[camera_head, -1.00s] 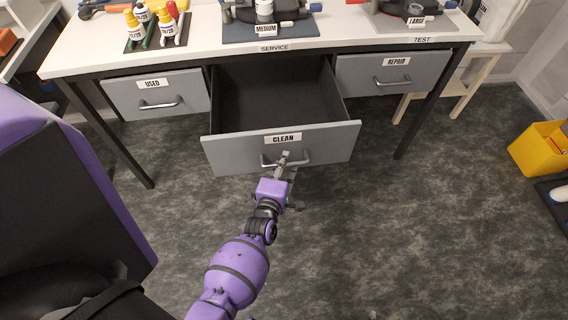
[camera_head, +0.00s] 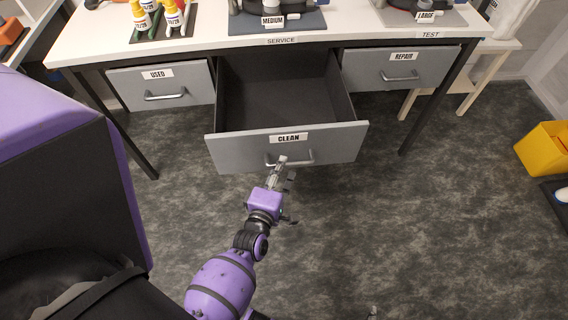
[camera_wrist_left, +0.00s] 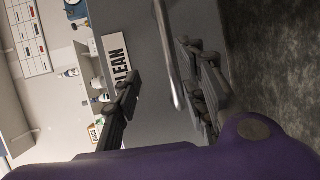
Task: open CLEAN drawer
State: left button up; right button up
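The CLEAN drawer (camera_head: 237,147) is pulled well out from under the bench, and its inside is empty where it shows. Its bar handle (camera_head: 303,160) is on the front below the label; the handle also shows in the left wrist view (camera_wrist_left: 168,50). My left gripper (camera_head: 281,165) is at the left part of the handle. In the left wrist view its fingers (camera_wrist_left: 160,88) are spread apart, with the handle bar between them and not clamped. A small grey tip at the bottom edge of the head view may be my right gripper (camera_head: 373,313).
The USED drawer (camera_head: 190,77) and REPAIR drawer (camera_head: 371,70) are shut on either side. The bench top (camera_head: 215,47) carries bottles and trays. A yellow bin (camera_head: 543,150) stands at the far right. The floor in front of the drawer is clear.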

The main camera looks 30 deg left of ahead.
pick_arm(q)
jog(key=p+v, duration=0.1)
jog(key=v, duration=0.8)
jog(key=shift+s+r+p, duration=0.15)
jog(key=shift+p, duration=0.25)
pick_arm(e)
jog(key=shift+w+r+t, duration=0.2)
jog(key=shift+w+r, duration=0.35)
jog(key=shift+r, duration=0.25)
jog(key=shift+w+r+t, duration=0.2)
jog(key=shift+w+r, duration=0.35)
jog(key=shift+r, duration=0.25)
